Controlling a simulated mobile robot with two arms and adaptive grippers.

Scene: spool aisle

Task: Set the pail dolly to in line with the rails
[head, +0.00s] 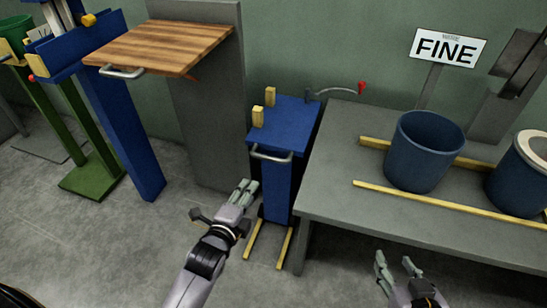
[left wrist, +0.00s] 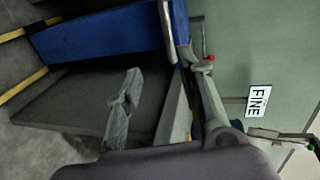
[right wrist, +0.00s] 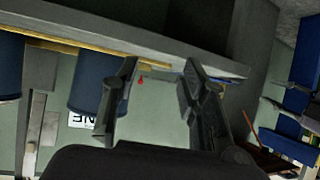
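The pail dolly, which I take to be the narrow blue stand (head: 290,135), is upright at the left end of the grey bench (head: 340,180). It has a grey bar handle (head: 272,155) in front and two yellow blocks (head: 257,117) on its top's left side. Yellow rails (head: 440,202) run along the bench. My left gripper (head: 245,190) is open and empty, left of and below the handle; the handle also shows in the left wrist view (left wrist: 167,28). My right gripper (head: 395,265) is open and empty in front of the bench.
Blue pails (head: 425,155) stand on the bench, below a FINE sign (head: 448,47). A red-knobbed lever (head: 361,88) is behind the dolly. Yellow floor strips (head: 284,250) lie at its foot. A wooden-topped stand (head: 165,47) and blue and green stands are left.

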